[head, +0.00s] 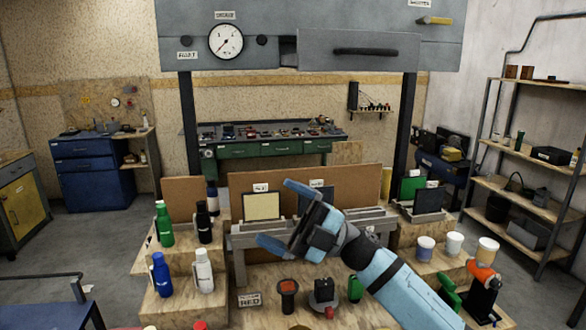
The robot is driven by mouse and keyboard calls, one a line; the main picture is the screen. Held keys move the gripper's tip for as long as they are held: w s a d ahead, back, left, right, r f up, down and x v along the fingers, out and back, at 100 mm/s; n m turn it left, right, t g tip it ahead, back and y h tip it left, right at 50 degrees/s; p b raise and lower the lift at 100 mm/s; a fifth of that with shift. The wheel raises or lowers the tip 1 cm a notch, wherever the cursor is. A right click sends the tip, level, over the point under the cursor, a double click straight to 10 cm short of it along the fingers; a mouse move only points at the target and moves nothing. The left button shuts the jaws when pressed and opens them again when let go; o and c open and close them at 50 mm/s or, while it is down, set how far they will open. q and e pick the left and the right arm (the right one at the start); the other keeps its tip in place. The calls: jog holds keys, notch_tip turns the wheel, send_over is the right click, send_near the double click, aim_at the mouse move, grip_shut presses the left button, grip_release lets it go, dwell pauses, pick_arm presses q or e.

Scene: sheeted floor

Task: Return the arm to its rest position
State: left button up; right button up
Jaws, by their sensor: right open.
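My right arm (400,285) is light blue with dark joints and comes in from the lower right. My right gripper (272,213) is open, its two blue fingers spread and pointing to the left. I see nothing between the fingers. My left arm and gripper are not in view.
Green (164,224), black (203,222), blue (161,275) and white (204,271) bottles stand on wooden steps at left. Below the arm are a dark red-topped item (289,297) and a black device (323,296). Cups (454,244) and an orange-black tool (484,285) stand at right.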

jog(key=s+d+f+m+t+h, duration=0.2)
jog(key=d+f+m+t+h, duration=0.25)
jog(key=f+m+t, duration=0.4)
jog(key=s+d+f+m+t+h, duration=0.2)
jog(key=d+f+m+t+h, duration=0.3)
jog(key=f+m, duration=0.55)
jog(key=s+d+f+m+t+h, duration=0.2)
jog(key=d+f+m+t+h, duration=0.35)
jog(key=f, duration=0.65)
jog(key=s+d+f+m+g+h, duration=0.2)
jog(key=s+d+f+m+g, duration=0.1)
jog(key=s+f, duration=0.6)
jog(key=s+d+f+m+g+h, duration=0.3)
jog(key=s+f+m, duration=0.1)
jog(key=s+f, duration=0.5)
jog(key=shift+s+d+f+h, duration=0.3)
jog(key=shift+s+d+f, duration=0.1)
jog(key=shift+s, duration=0.55)
